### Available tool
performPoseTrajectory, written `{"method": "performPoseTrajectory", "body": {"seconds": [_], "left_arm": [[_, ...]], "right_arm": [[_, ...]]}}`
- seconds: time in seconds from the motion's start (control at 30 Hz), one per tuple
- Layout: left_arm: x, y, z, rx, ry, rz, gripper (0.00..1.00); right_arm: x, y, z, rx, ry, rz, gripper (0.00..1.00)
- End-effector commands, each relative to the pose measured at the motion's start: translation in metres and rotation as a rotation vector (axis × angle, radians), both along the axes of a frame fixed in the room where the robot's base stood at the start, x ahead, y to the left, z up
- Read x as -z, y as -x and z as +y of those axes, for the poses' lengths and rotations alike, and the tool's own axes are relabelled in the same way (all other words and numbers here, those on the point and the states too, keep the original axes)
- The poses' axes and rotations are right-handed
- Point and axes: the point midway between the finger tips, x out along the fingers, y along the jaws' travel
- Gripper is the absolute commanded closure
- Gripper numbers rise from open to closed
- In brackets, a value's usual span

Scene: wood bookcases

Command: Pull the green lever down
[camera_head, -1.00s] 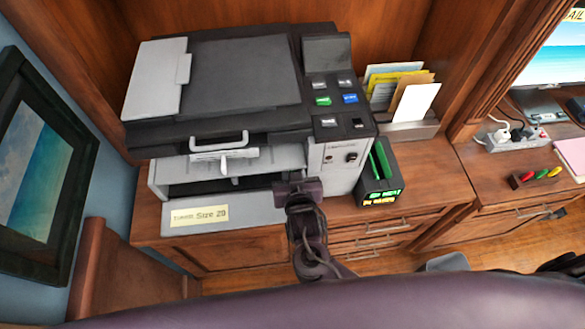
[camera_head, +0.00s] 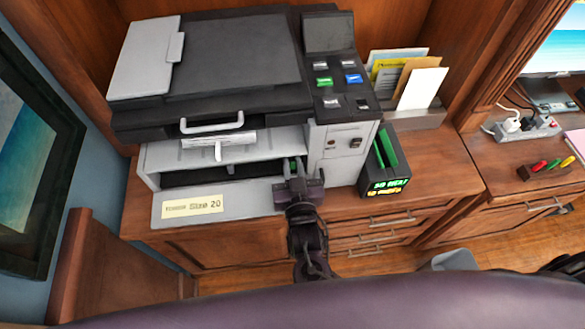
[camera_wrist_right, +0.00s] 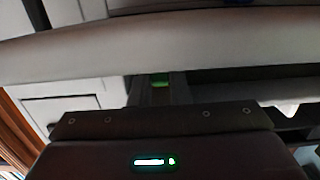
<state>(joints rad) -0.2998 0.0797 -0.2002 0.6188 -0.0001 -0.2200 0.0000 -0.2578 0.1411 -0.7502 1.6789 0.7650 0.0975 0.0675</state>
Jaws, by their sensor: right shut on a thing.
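A grey and black printer (camera_head: 240,62) stands on the wooden cabinet. A small green piece, the green lever (camera_head: 292,164), shows at the right end of the printer's open front slot. My right gripper (camera_head: 297,171) is at that slot, with its fingertips shut on the green lever and mostly covering it. In the right wrist view a bit of the green lever (camera_wrist_right: 160,80) shows just beyond the dark gripper body, under a pale printer edge. How far the lever is tilted is hidden. My left gripper is not in view.
A black box with a green insert (camera_head: 388,150) stands right of the printer. An envelope holder (camera_head: 412,118) is behind it. A power strip (camera_head: 525,130) lies on the right desk. A framed picture (camera_head: 35,150) hangs at left.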

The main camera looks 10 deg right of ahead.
Motion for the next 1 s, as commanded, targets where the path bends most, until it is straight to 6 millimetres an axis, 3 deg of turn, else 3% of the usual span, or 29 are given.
{"method": "performPoseTrajectory", "body": {"seconds": [0.03, 0.2, 0.67, 0.7, 0.73, 1.0], "left_arm": [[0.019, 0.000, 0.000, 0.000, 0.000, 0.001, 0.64], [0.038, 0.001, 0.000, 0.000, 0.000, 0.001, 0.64], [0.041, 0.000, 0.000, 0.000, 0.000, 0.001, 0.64], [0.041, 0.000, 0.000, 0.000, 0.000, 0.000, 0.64], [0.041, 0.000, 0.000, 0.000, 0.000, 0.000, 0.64], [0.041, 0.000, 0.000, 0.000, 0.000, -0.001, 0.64]], "right_arm": [[0.012, 0.002, 0.000, 0.001, -0.002, -0.037, 1.00], [0.011, 0.005, 0.000, 0.000, -0.001, -0.143, 1.00], [0.006, 0.006, 0.000, 0.000, 0.000, -0.187, 1.00], [0.006, 0.006, 0.000, 0.000, 0.000, -0.187, 0.79], [0.006, 0.006, 0.000, 0.000, 0.000, -0.186, 0.75], [0.007, 0.007, 0.000, 0.000, 0.000, -0.185, 0.75]]}}
